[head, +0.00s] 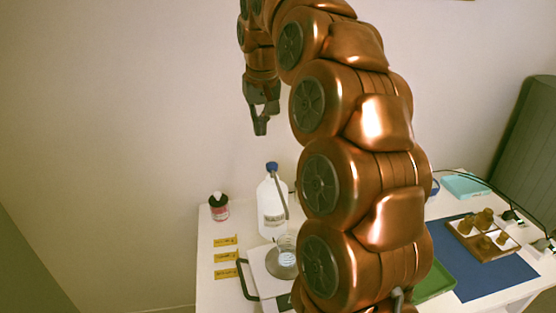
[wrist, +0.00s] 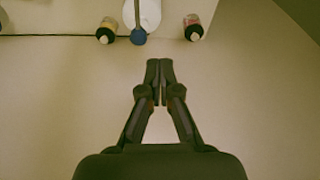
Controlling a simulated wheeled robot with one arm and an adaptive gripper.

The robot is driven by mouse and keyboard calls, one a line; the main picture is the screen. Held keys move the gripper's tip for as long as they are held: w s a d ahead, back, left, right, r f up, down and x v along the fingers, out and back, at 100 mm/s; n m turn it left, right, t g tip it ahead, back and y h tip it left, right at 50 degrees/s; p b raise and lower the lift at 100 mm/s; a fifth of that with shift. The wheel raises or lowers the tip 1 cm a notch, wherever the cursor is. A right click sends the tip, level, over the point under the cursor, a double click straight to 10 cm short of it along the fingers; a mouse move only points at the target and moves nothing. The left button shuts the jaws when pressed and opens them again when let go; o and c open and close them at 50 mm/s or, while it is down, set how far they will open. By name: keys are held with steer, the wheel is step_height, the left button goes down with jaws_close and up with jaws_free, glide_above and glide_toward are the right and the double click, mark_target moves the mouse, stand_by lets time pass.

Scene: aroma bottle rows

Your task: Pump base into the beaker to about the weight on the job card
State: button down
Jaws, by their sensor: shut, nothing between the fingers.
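A white pump bottle (head: 271,212) with a blue pump head (head: 271,168) stands on the table. Its spout runs down its right side toward a clear beaker (head: 286,252). The beaker stands on the round plate of a scale (head: 262,273), partly hidden by my arm. My gripper (head: 260,128) is shut and empty, high above and behind the bottle. In the wrist view my gripper (wrist: 159,66) points down, with the blue pump head (wrist: 138,37) beyond its fingertips. I cannot make out a job card or the scale's reading.
At right are a blue mat (head: 483,285), a wooden tray (head: 468,246) of amber bottles, a teal box (head: 464,186) and a green tray (head: 437,281). My arm hides the table's middle.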

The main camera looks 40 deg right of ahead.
steer(key=shift+m+t+h, duration=0.3)
steer(key=shift+m, duration=0.3)
steer(key=shift+w+d+r+b, duration=0.1)
steer(key=shift+w+d, duration=0.15)
steer(key=shift+d, duration=0.55)
steer(key=shift+w+d+r+b, duration=0.15)
steer(key=shift+w+d, duration=0.15)
steer(key=shift+d, duration=0.55)
steer(key=shift+w+d+r+b, duration=0.1)
steer(key=shift+w+d, duration=0.15)
steer(key=shift+d, duration=0.55)
steer(key=p, duration=0.2)
glide_above(272, 164)
steer(key=f, duration=1)
steer(key=shift+s+a, duration=0.2)
steer(key=shift+s, duration=0.2)
steer(key=shift+f+p, duration=0.35)
steer(key=shift+f, duration=1.45)
